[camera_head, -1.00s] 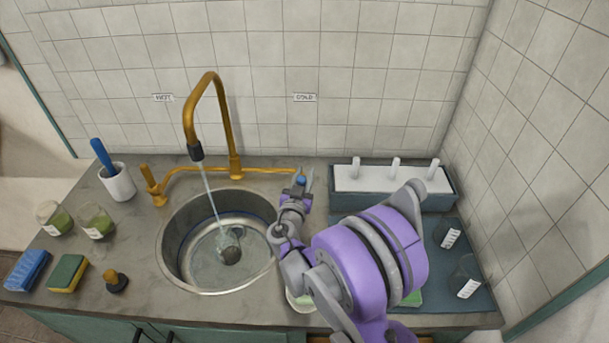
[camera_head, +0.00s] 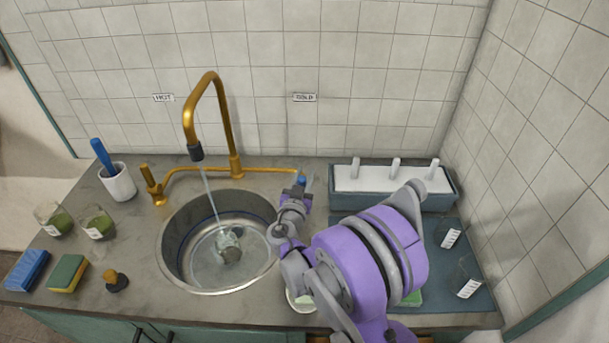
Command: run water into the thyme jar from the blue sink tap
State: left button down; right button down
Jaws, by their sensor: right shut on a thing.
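My right gripper (camera_head: 301,184) is shut on the blue tap handle (camera_head: 302,179), under the COLD label, and partly covers it. A thin stream of water (camera_head: 209,192) falls from the brass spout (camera_head: 195,151) into the round steel sink (camera_head: 172,258). A pale, glassy shape with a dark round part (camera_head: 230,249) is in the sink near the stream's end; I cannot tell whether it is a jar or splash over the drain. Two jars with green contents, one outer (camera_head: 57,221) and one inner (camera_head: 97,224), stand at the left; their labels are unreadable, so I cannot identify the thyme jar. My left gripper is out of view.
The other tap handle (camera_head: 153,187) is left of the spout. A white cup (camera_head: 119,184), a blue sponge (camera_head: 26,270) and a green-yellow sponge (camera_head: 68,273) are at the left. Clear labelled jars stand on the mat (camera_head: 456,292) at right. My arm hides part of the counter.

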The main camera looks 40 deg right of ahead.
jog(key=shift+w+d+r+p, duration=0.1)
jog(key=shift+p, duration=0.2)
jog(key=shift+w+d+f+g+y+p, duration=0.2)
jog(key=shift+w+g+y+p, duration=0.1)
jog(key=shift+g+y, duration=0.35)
jog(key=c, duration=0.6)
grip_release()
jog(key=v, duration=1.1)
jog(key=shift+d, duration=0.1)
